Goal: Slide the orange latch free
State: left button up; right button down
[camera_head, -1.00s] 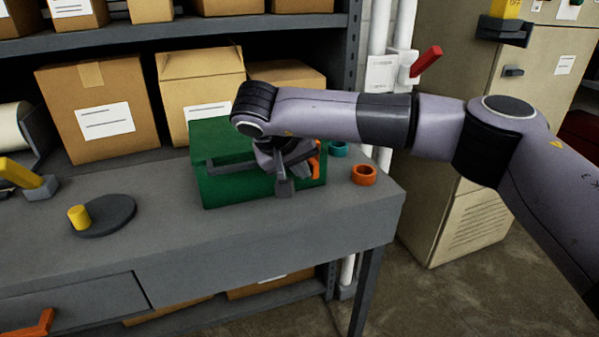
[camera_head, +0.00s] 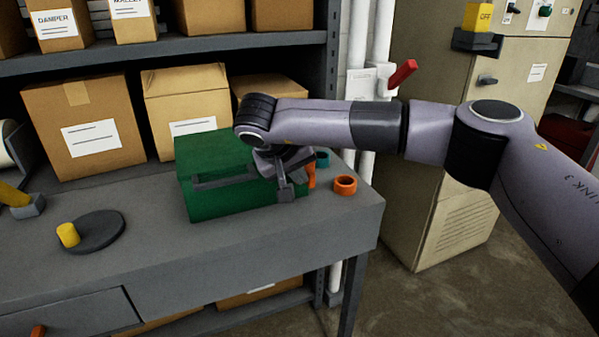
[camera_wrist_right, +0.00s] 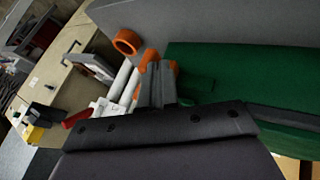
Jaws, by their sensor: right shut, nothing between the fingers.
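A green box (camera_head: 225,205) stands on the grey workbench. The orange latch (camera_head: 311,175) is at the box's right end, partly hidden behind my right gripper (camera_head: 286,192). My right gripper is shut and empty, low at the box's front right corner, beside the latch. In the right wrist view the shut fingers (camera_wrist_right: 158,84) lie in front of the orange latch (camera_wrist_right: 149,58), with the green box (camera_wrist_right: 240,65) to their right. I cannot tell whether the fingers touch the latch. My left gripper is not in view.
An orange ring (camera_head: 345,186) and a teal ring (camera_head: 321,158) lie on the workbench (camera_head: 150,255) right of the box. A dark disc with a yellow peg (camera_head: 68,235) is at the left. Cardboard boxes (camera_head: 85,130) stand behind. The bench front is clear.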

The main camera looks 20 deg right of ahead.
jog(key=p+v, duration=0.2)
jog(key=v, duration=0.6)
jog(key=shift+s+a+r, duration=0.2)
jog(key=shift+a+r, duration=0.05)
jog(key=shift+a, duration=0.05)
